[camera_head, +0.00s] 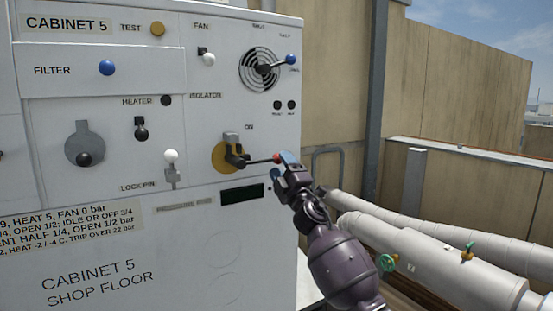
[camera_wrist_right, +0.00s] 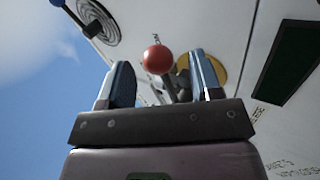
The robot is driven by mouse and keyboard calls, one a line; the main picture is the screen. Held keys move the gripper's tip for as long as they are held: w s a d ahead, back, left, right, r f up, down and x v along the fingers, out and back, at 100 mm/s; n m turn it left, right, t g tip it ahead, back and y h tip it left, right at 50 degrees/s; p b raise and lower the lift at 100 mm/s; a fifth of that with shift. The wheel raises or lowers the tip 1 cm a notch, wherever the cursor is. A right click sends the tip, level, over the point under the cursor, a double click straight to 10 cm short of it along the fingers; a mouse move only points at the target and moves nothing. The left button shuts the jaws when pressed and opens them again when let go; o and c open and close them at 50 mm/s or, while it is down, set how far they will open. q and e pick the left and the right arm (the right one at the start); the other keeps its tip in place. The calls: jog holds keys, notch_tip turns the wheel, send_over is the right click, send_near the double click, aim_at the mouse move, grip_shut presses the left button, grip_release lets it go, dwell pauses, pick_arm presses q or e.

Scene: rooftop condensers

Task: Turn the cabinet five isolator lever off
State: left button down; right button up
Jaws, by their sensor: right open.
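Cabinet 5 (camera_head: 200,240) is a white panel on the left in the head view. Its isolator has a yellow round plate (camera_head: 219,157) and a dark lever (camera_head: 258,160) with a red knob (camera_head: 277,158). The lever points right, nearly level. My right gripper (camera_head: 283,167) is at the lever's red end in the head view. In the right wrist view the gripper (camera_wrist_right: 160,88) is open, and the red ball knob (camera_wrist_right: 157,57) shows between its two fingers. Whether the fingers touch the knob cannot be told. My left gripper is not in view.
Above the isolator is a dial with a blue-knobbed lever (camera_head: 290,60). A white-knobbed lock pin (camera_head: 171,157), heater switch (camera_head: 141,130) and fan switch (camera_head: 208,57) are to its left. Pale pipes with a green valve wheel (camera_head: 388,262) run at the lower right.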

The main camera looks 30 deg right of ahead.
jog(key=v, duration=0.6)
jog(key=shift+s, duration=0.15)
dwell(0.3)
